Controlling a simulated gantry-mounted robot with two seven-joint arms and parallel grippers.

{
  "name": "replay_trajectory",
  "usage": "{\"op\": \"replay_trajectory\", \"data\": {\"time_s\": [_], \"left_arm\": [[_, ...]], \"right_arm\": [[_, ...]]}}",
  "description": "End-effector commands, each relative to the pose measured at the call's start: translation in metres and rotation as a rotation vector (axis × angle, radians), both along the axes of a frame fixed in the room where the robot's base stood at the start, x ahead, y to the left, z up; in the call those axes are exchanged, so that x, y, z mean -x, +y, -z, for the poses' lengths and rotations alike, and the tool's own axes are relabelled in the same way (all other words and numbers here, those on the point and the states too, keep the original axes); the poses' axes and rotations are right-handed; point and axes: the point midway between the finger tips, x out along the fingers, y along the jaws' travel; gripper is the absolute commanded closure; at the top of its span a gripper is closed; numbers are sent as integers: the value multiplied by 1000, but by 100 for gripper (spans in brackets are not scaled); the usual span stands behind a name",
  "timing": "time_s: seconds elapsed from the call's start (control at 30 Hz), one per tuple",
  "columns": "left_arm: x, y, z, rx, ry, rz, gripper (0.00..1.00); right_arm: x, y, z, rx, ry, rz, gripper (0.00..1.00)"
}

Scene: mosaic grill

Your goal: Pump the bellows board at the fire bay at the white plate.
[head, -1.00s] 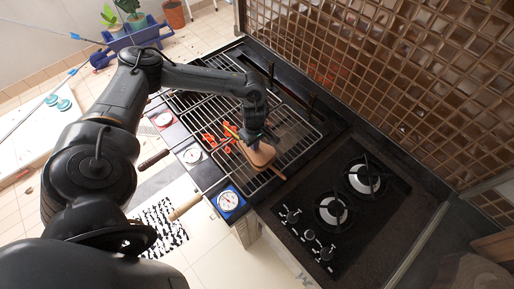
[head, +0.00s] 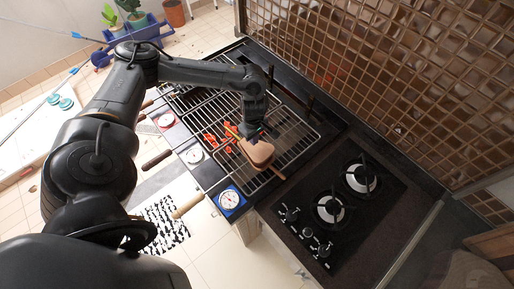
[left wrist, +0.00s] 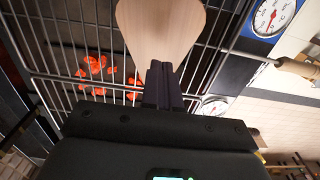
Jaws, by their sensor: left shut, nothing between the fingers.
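The bellows board (head: 260,153) is a flat tan wooden paddle over the grill grate, its thin handle pointing to the lower right in the head view. It also shows in the left wrist view (left wrist: 160,28), just beyond the fingertips. My left gripper (head: 254,136) is shut and empty, its tips at the board's edge; I cannot tell whether they touch it. The tips also show in the left wrist view (left wrist: 162,75). The white plate (head: 193,155) carries a round gauge on the grill's front edge. Glowing red coals (head: 211,139) lie left of the board. My right gripper is out of view.
A red gauge plate (head: 165,120) and a blue one (head: 230,201) flank the white plate. Wooden handles (head: 187,207) stick out from the grill front. A black gas hob (head: 340,205) lies to the right. A tiled wall (head: 390,70) stands behind.

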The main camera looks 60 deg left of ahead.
Motion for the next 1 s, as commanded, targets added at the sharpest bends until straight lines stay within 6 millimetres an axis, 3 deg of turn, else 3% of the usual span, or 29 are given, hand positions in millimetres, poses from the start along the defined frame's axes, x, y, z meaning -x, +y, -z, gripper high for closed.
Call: {"op": "replay_trajectory", "data": {"time_s": [0.37,1.0], "left_arm": [[0,0,5,0,0,0,100],[0,0,48,-1,0,0,100]], "right_arm": [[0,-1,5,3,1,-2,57],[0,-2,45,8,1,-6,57]]}}
